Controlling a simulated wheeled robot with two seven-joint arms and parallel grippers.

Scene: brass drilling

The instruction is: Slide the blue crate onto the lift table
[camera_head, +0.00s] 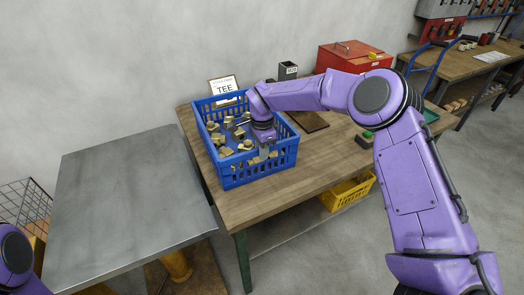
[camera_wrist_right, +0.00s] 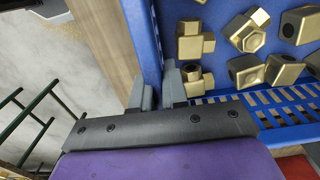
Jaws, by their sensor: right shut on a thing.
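The blue crate (camera_head: 259,173) sits on the left end of the wooden workbench, with several brass tee fittings (camera_head: 227,151) loose inside. The lift table (camera_head: 130,195), with a bare grey metal top, stands left of the bench. My right gripper (camera_head: 269,143) reaches over the crate from the right; its fingertips are hard to see in the head view. In the right wrist view the gripper (camera_wrist_right: 161,84) has one finger on each side of a blue crate wall (camera_wrist_right: 146,40) and is shut on it. My left arm shows only at the lower left edge; its gripper is out of view.
The workbench (camera_head: 255,203) has a narrow gap to the lift table. A "TEE" sign (camera_head: 224,87) stands behind the crate. A red toolbox (camera_head: 350,58) and dark holder (camera_head: 288,72) stand farther back. A yellow crate (camera_head: 347,191) sits below the bench.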

